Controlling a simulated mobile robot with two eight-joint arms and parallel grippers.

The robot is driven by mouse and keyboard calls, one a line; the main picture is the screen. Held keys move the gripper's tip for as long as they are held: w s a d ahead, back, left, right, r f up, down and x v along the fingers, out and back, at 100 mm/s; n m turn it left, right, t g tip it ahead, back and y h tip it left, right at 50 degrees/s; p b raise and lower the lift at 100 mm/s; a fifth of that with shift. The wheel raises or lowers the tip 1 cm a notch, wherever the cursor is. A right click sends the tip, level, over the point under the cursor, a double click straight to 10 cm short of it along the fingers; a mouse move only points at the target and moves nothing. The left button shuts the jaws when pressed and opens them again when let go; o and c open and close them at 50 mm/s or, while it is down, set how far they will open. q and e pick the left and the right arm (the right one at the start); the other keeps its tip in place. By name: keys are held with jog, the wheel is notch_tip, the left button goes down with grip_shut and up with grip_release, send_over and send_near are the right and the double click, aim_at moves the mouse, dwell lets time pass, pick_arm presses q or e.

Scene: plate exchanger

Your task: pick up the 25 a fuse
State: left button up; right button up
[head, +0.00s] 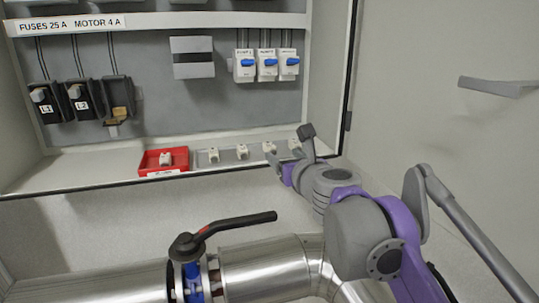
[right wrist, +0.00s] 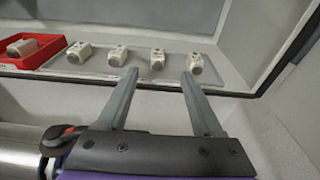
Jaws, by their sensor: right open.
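Several small white fuses stand in a row on a grey tray (head: 228,160) on the cabinet floor: one (head: 213,155) at the left, two in the middle (head: 242,151) (head: 268,147), one (head: 294,143) at the right. Their ratings are too small to read. Another white fuse (head: 165,158) lies in a red tray (head: 180,154). My right gripper (head: 290,152) is open and empty at the row's right end. In the right wrist view a fuse (right wrist: 157,59) shows between the fingertips (right wrist: 160,74), and the rightmost fuse (right wrist: 194,63) is just beyond the right fingertip.
Black holders (head: 79,99) hang on the back wall; the third (head: 118,92) is open. A label (head: 70,24) reads "FUSES 25 A MOTOR 4 A". Blue-handled switches (head: 267,64) are at the right. A black-levered valve (head: 235,224) on a metal pipe (head: 262,266) stands in front.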

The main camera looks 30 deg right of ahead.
aim_at(272, 148)
jog(key=x, duration=0.5)
jog(key=shift+w, duration=0.3)
jog(key=x, duration=0.5)
jog(key=shift+w+a+f+p, duration=0.1)
jog(key=shift+w+a+p, duration=0.05)
jog(key=shift+p, duration=0.15)
grip_shut()
